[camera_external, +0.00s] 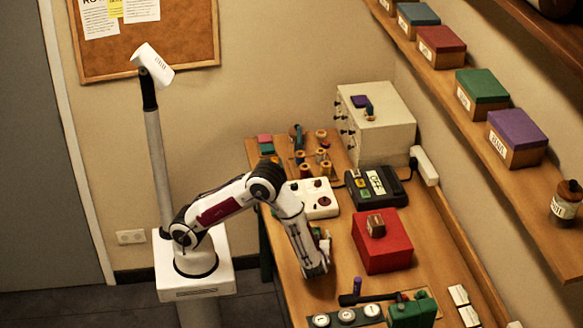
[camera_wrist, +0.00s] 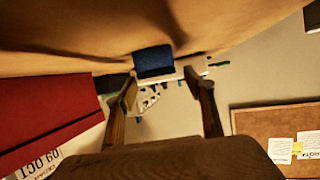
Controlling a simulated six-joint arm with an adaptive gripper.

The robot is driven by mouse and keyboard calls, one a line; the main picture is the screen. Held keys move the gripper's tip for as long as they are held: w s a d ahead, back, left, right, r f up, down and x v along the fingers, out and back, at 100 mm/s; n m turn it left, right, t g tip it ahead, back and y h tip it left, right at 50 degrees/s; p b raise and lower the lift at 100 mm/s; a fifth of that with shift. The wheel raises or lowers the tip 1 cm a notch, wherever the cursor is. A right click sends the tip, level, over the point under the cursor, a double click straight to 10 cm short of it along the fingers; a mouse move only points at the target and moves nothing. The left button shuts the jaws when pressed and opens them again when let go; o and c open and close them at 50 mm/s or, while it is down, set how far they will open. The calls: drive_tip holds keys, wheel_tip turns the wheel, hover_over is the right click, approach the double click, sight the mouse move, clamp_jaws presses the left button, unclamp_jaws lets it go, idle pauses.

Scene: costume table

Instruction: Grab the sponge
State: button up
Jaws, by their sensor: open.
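No object is clearly recognisable as the sponge. A dark blue block (camera_wrist: 153,62) shows in the wrist view, ahead of my gripper (camera_wrist: 161,83) and between the lines of its two fingers. It could be the sponge, but I cannot tell. In the external view my gripper (camera_external: 314,270) points down over the front left part of the table, left of the red box. Its fingers are apart, with nothing seen held between them. I cannot pick out the blue block near my gripper in the external view; the arm may hide it.
The red box (camera_external: 383,248) stands close to the right of my gripper. Behind are a white panel with knobs (camera_external: 315,198), a dark device (camera_external: 377,187), thread spools (camera_external: 321,155) and a white cabinet (camera_external: 387,137). A green object (camera_external: 412,312) and round dials (camera_external: 346,316) lie in front.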

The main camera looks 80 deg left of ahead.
drive_tip(key=shift+x, duration=1.15)
drive_tip(key=c, duration=0.8)
